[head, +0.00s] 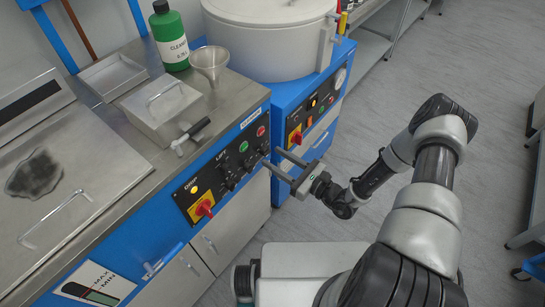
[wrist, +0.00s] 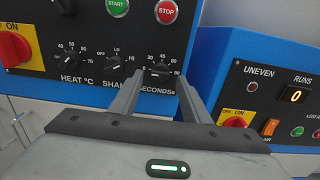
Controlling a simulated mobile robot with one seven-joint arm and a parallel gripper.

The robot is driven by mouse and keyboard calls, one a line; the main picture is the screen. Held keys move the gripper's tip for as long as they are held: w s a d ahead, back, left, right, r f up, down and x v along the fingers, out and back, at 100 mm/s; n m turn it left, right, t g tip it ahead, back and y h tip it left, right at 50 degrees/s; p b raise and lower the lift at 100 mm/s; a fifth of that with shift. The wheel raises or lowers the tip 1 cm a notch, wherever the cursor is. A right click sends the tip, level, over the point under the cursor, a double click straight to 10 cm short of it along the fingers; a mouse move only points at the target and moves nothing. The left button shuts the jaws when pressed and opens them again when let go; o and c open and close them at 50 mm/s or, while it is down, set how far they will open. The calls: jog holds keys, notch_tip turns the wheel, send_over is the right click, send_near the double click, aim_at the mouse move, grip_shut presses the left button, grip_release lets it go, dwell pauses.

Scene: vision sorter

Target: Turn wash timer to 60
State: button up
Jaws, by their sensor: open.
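The dark timer knob marked SECONDS (wrist: 159,70) is on the black control panel (wrist: 95,40), under the red STOP button. Numbers ring it, with 30 readable at its left; where its pointer sits is too small to tell. My gripper (wrist: 157,82) is open, its two fingers either side of the knob in the picture. I cannot tell if they touch it. In the head view, my gripper (head: 272,157) reaches the right end of the panel (head: 225,170) from the right, and the timer knob is hard to make out there.
SHAKE (wrist: 114,62) and HEAT (wrist: 70,60) knobs are left of the timer. A red-and-yellow switch (wrist: 12,47) is further left. A second blue machine (wrist: 260,90) with its own panel stands close on the right. Grey floor (head: 420,70) is open at the right.

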jog(key=shift+x, duration=0.95)
jog(key=shift+c, duration=0.3)
jog(key=c, duration=1)
